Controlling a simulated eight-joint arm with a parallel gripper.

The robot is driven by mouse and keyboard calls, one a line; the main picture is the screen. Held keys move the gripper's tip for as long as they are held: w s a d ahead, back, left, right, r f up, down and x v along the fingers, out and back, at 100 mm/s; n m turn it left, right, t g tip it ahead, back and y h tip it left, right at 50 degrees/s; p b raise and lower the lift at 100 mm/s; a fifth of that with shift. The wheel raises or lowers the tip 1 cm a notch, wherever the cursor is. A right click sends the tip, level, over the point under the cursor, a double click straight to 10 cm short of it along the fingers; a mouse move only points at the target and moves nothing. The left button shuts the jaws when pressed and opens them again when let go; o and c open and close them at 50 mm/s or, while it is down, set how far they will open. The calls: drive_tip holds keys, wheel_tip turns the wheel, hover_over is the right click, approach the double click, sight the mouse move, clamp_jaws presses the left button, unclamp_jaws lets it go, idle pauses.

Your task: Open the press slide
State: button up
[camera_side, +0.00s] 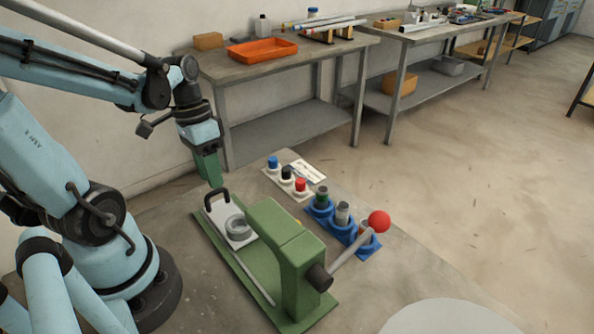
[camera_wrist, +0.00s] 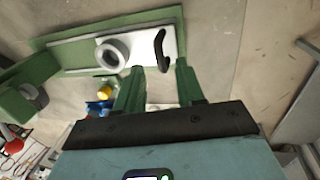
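The press (camera_side: 283,243) is a green block on a green base, with a lever ending in a red ball. Its slide (camera_side: 215,212) is a white plate with a grey ring on it and a black arched handle (camera_side: 217,193) at its far end. In the wrist view the slide (camera_wrist: 80,52) and the handle (camera_wrist: 160,46) lie just beyond my fingers. My gripper (camera_side: 214,184) points down just above the handle. Its green fingers (camera_wrist: 160,67) are apart, with the handle's near end showing between the tips. I cannot tell whether they touch it.
Blue holders (camera_side: 342,234) with cylinders stand right of the press, and a white block (camera_side: 287,184) with blue, black and red caps stands behind them. A grey round surface (camera_side: 450,316) is at the front right. Benches stand at the back, one with an orange tray (camera_side: 262,50).

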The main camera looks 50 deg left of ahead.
wheel_tip(320, 180, up, 9)
drive_tip(key=a, duration=0.2)
drive_tip(key=shift+r, duration=0.15)
drive_tip(key=shift+d, duration=0.1)
idle(0.3)
drive_tip(key=w+d+f+t+y, duration=0.2)
drive_tip(key=w+d+t, duration=0.5)
drive_tip(key=d, duration=0.4)
drive_tip(key=shift+x, duration=1)
